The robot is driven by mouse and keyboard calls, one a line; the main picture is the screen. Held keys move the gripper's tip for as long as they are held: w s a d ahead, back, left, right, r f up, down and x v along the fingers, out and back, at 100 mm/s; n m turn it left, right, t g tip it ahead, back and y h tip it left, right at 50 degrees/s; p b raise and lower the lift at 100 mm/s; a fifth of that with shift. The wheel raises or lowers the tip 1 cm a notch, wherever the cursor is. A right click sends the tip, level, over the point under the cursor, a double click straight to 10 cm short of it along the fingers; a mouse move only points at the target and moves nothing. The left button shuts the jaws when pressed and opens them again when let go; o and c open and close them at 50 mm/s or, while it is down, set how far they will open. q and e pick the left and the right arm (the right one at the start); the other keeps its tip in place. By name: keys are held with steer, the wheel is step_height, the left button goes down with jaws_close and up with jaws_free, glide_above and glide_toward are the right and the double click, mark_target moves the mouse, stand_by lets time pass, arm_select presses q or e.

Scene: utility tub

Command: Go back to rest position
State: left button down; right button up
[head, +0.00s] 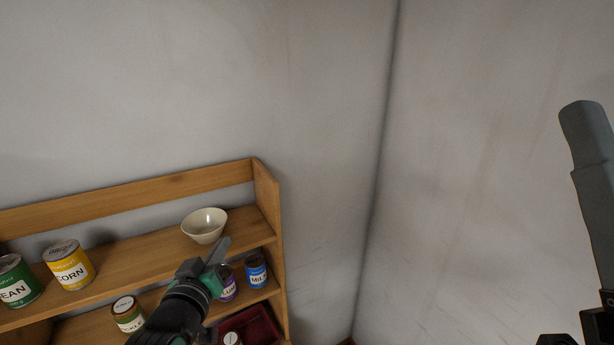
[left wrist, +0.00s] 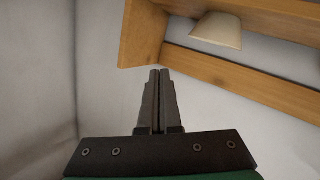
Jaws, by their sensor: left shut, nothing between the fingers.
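My left gripper (head: 217,258) is in front of the wooden shelf in the head view, its fingers pointing up and to the right. In the left wrist view the left gripper (left wrist: 158,75) shows its two fingers closed together with nothing between them. A white bowl (head: 204,226) stands on the upper shelf board, just behind and above the fingertips in the head view, and no contact shows. The bowl (left wrist: 217,31) also shows in the left wrist view, apart from the fingers. A grey part of my own body is at the right edge of the head view; the right gripper's fingers do not show.
The wooden shelf (head: 262,190) holds a yellow corn can (head: 69,265) and a green can (head: 17,281) on top. A blue can (head: 256,270), a purple can (head: 227,284) and another can (head: 128,313) stand lower. A dark red tray (head: 262,325) is below. Bare walls fill the right.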

arm_select(q)
steer(key=s+r+m+t, duration=0.1)
steer(key=s+r+t, duration=0.3)
steer(key=r, duration=0.7)
steer(key=s+r+m+t, duration=0.1)
steer(key=s+r+t, duration=0.2)
steer(key=s+r, duration=0.6)
steer(key=s+r+m+t+h, duration=0.1)
steer(key=s+r+t, duration=0.3)
steer(key=s+r, duration=0.7)
steer(key=shift+s+a+m, duration=0.25)
steer(key=shift+s+m, duration=0.15)
steer(key=shift+m, duration=0.2)
steer(key=shift+r, duration=0.1)
